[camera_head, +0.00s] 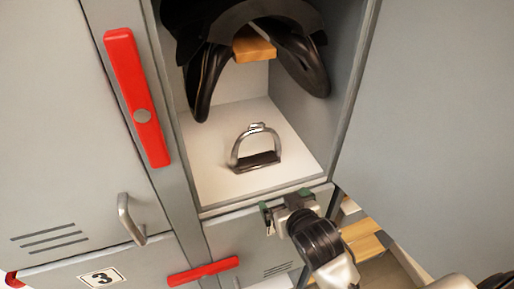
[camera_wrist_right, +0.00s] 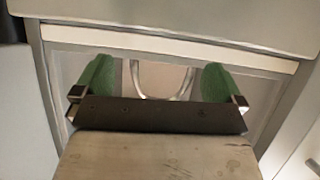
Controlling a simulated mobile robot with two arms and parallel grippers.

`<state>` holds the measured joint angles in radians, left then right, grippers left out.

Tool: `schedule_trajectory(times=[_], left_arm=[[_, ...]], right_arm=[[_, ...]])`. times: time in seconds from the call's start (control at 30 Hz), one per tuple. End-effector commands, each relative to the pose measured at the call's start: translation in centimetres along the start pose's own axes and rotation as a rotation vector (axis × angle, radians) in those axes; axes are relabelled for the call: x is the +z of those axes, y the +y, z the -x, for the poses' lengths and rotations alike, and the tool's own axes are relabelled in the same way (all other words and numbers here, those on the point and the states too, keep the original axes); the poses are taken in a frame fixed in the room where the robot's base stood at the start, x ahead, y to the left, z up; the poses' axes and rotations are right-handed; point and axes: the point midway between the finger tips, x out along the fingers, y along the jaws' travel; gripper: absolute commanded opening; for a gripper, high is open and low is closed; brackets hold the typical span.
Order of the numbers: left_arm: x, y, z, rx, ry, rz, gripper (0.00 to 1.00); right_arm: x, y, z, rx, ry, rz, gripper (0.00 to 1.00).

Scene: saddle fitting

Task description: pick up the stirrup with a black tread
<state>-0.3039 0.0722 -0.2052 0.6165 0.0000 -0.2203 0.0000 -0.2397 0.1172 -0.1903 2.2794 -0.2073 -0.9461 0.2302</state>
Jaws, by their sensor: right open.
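The stirrup (camera_head: 257,148) is a silver metal arch with a black tread, standing upright on the white floor of an open locker compartment. My right gripper (camera_head: 281,209) is in front of the compartment's lower front edge, below and nearer than the stirrup, apart from it. In the right wrist view the two green finger pads of the gripper (camera_wrist_right: 160,88) are wide apart with nothing between them touching. Part of the stirrup's metal arch (camera_wrist_right: 186,85) shows beyond, between the fingers; its tread is hidden there. My left gripper is not in view.
A black saddle (camera_head: 205,62) hangs on a wooden rack (camera_head: 253,45) above the stirrup. Red bars (camera_head: 137,98) and a metal handle (camera_head: 128,219) stand out from the grey lockers at the left. The compartment floor (camera_head: 213,180) around the stirrup is clear.

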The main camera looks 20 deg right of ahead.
Motion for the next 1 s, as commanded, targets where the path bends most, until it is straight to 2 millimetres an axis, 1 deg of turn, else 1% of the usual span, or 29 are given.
schedule_trajectory(times=[0.03, 0.1, 0.2, 0.3, 0.37, 0.5, 0.6, 0.77, 0.87, 1.0], left_arm=[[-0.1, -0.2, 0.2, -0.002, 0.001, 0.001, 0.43], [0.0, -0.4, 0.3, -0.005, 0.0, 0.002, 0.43], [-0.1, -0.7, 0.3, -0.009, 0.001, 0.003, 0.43], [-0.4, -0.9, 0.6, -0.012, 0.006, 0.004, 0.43], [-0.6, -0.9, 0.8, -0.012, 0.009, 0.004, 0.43], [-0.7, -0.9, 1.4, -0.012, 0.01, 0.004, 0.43], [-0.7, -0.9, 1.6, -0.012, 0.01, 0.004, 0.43], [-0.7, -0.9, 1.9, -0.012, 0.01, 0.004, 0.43], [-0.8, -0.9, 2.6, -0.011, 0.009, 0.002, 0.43], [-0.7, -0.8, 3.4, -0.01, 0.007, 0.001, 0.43]], right_arm=[[-3.5, -0.1, 0.1, 0.001, 0.111, -0.011, 1.0], [-7.3, -0.4, 0.3, -0.006, 0.249, -0.026, 1.0], [-10.9, -0.7, 0.7, -0.02, 0.392, -0.037, 1.0], [-12.9, -0.9, 0.5, -0.028, 0.458, -0.041, 1.0], [-13.6, -1.0, -0.2, -0.03, 0.469, -0.041, 1.0], [-14.7, -1.0, -2.3, -0.03, 0.468, -0.042, 1.0], [-15.1, -1.1, -3.4, -0.03, 0.468, -0.041, 1.0], [-15.5, -1.1, -4.4, -0.03, 0.465, -0.042, 1.0], [-16.1, -1.0, -5.4, -0.03, 0.466, -0.041, 1.0], [-16.7, -1.0, -7.4, -0.03, 0.465, -0.041, 1.0]])
